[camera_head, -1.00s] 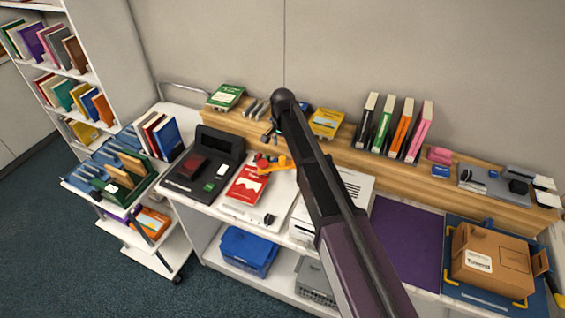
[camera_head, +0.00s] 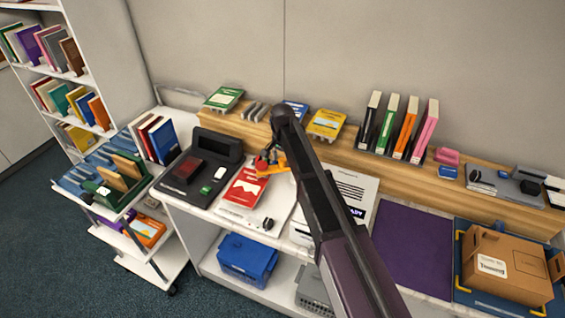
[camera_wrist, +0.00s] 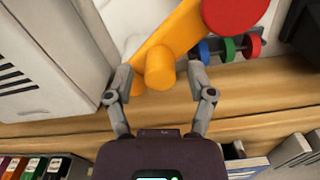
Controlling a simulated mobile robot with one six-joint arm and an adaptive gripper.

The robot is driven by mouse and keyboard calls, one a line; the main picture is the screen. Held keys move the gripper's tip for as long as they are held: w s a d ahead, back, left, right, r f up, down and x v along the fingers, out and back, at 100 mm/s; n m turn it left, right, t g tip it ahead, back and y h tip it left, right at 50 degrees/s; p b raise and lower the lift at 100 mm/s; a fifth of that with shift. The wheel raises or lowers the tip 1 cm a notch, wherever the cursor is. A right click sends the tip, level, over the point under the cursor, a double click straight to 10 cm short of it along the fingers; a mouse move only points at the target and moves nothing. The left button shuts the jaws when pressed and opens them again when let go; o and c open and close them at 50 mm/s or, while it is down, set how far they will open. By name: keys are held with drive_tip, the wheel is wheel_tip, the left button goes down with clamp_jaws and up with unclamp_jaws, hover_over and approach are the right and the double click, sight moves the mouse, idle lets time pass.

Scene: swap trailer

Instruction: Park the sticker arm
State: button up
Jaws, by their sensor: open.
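The sticker arm is an orange bar with a round peg on it (camera_wrist: 160,66) and a red disc (camera_wrist: 234,12) at its upper right end. In the head view the orange arm (camera_head: 272,166) lies over the white station beside a red book (camera_head: 244,187). My gripper (camera_wrist: 160,75) is open in the wrist view, with one finger on each side of the orange peg. Whether the fingers touch the peg is hard to tell. In the head view my own arm hides most of the gripper.
Blue, green and red rollers (camera_wrist: 229,48) sit close right of the peg. A wooden ledge (camera_head: 350,152) with books runs behind the station. A black device (camera_head: 200,172) stands left; a purple mat (camera_head: 412,245) and a cardboard box (camera_head: 510,265) are at right.

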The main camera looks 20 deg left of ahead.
idle(0.3)
clamp_jaws()
